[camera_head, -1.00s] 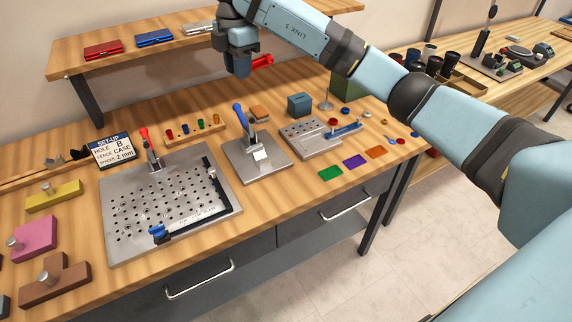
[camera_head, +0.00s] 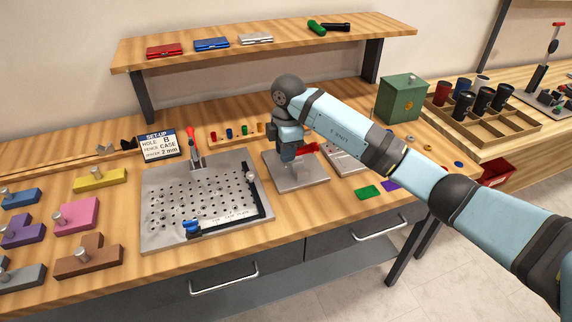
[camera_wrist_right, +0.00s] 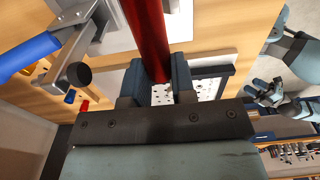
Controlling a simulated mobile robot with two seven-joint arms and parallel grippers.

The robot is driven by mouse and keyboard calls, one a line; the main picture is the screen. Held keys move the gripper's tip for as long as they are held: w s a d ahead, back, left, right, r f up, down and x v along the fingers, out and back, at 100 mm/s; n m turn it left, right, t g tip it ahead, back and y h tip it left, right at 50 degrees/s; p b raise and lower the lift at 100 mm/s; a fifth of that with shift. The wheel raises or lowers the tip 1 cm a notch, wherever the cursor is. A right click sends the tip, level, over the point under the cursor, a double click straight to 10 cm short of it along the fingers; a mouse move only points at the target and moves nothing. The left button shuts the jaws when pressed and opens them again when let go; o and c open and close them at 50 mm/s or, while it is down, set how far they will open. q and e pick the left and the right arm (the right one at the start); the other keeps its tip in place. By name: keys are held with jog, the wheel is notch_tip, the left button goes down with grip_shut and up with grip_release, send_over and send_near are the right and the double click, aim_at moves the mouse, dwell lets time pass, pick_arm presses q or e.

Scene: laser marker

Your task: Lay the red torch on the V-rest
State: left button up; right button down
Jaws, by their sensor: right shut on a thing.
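My right gripper (camera_head: 288,152) is shut on the red torch (camera_head: 308,148), above the small steel plate (camera_head: 315,178) in the middle of the bench. In the right wrist view the torch (camera_wrist_right: 148,35) runs up the picture from between the two fingers (camera_wrist_right: 157,85). A small pale block (camera_head: 273,168) on the plate, possibly part of the V-rest, shows below the gripper; the gripper and arm hide much of this fixture. I cannot tell whether the torch touches it. What looks like my left gripper (camera_wrist_right: 265,93) shows small in the right wrist view, its opening unclear.
A blue-handled clamp (camera_wrist_right: 30,55) stands close by in the right wrist view. A perforated plate (camera_head: 200,205) with a red-handled clamp (camera_head: 194,140) lies to the left. The shelf (camera_head: 180,60) holds cases and green and black torches (camera_head: 330,27). A green box (camera_head: 402,98) stands right.

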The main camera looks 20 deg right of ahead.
notch_tip(320, 180, down, 5)
jog(key=shift+r, duration=0.2)
jog(key=shift+f, duration=0.15)
jog(key=shift+f, duration=0.15)
jog(key=c, duration=0.9)
grip_release()
jog(key=shift+c, duration=0.2)
